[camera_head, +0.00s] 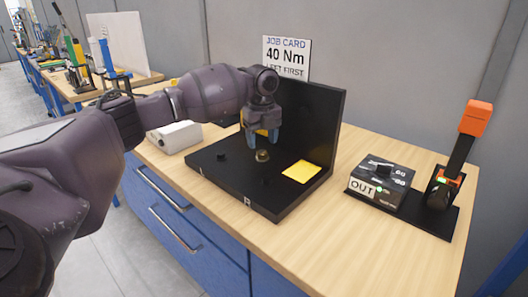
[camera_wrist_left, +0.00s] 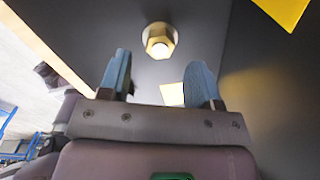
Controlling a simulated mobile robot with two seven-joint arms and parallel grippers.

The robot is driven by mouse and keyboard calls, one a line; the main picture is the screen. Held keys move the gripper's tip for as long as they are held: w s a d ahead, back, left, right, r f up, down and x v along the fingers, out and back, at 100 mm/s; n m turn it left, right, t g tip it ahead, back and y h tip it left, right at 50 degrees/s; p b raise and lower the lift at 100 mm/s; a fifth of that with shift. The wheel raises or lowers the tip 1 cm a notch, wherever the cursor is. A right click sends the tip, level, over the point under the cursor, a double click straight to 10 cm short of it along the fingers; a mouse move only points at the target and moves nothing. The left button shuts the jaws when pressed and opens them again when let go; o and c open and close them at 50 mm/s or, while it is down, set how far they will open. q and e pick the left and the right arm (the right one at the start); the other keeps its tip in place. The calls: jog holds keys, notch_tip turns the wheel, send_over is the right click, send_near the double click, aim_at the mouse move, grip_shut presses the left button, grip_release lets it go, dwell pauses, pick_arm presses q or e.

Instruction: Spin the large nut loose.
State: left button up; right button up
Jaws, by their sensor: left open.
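The large nut (camera_head: 262,156) is a brass-coloured hex piece on the black base of an L-shaped fixture (camera_head: 245,185). In the left wrist view the nut (camera_wrist_left: 153,48) shows at top centre, with a bright round centre. My left gripper (camera_head: 262,142) points down just above the nut, its blue fingers apart and empty. In the left wrist view the open fingers (camera_wrist_left: 160,62) lie below the nut in the picture, apart from it. My right gripper is in neither view.
A small black knob (camera_head: 222,155) sits left of the nut; a yellow square (camera_head: 301,171) lies to its right. The fixture's black back wall (camera_head: 315,125) rises behind. A control box (camera_head: 379,183) and an orange-and-black tool (camera_head: 462,150) stand at right. The front right tabletop (camera_head: 370,255) is clear.

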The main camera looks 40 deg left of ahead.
aim_at(262, 152)
pick_arm(q)
jog(key=shift+f+b, duration=0.3)
jog(key=shift+f, duration=1.65)
jog(key=c, duration=0.9)
